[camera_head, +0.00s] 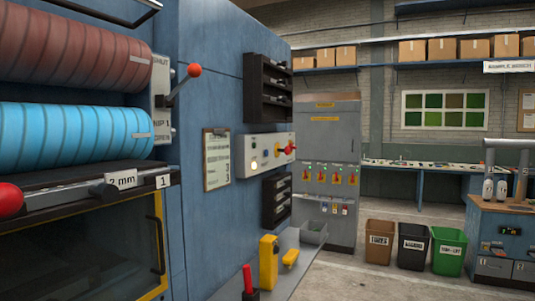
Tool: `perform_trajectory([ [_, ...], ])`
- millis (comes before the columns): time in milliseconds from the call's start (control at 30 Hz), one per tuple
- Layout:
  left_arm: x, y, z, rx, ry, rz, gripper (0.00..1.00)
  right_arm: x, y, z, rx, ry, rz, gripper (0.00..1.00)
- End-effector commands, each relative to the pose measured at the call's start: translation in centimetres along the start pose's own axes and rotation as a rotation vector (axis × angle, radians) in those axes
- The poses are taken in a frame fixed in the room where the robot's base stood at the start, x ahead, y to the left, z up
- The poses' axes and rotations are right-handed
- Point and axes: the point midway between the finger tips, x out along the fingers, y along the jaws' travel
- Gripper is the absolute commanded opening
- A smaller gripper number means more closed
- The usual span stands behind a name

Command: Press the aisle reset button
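No button that I can read as the aisle reset button shows. A pale control panel (265,152) is mounted on the side of the blue machine. It carries a pale round button (254,165), small dark controls and a red knob on a yellow plate (285,147) at its right end. Its labels are too small to read. Neither of my grippers is in view.
The blue machine with red and light-blue rolls (70,135) fills the left. A red-knobbed lever (194,70) juts from it. A grey cabinet (325,150) stands behind. Several bins (413,245) line the floor, with a workbench (500,235) at right. Floor in front of the bins is clear.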

Motion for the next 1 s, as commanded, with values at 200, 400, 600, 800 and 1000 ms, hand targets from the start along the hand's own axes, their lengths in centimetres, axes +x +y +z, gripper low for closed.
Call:
perform_trajectory([
  [200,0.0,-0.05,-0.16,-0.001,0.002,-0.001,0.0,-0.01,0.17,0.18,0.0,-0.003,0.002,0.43],
  [400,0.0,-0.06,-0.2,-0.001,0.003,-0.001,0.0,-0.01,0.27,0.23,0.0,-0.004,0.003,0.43],
  [600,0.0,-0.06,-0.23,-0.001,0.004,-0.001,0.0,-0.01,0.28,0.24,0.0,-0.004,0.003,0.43],
  [800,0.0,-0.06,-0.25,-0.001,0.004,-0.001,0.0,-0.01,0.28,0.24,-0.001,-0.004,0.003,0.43],
  [1000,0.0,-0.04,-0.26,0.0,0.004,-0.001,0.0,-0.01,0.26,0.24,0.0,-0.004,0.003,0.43],
])
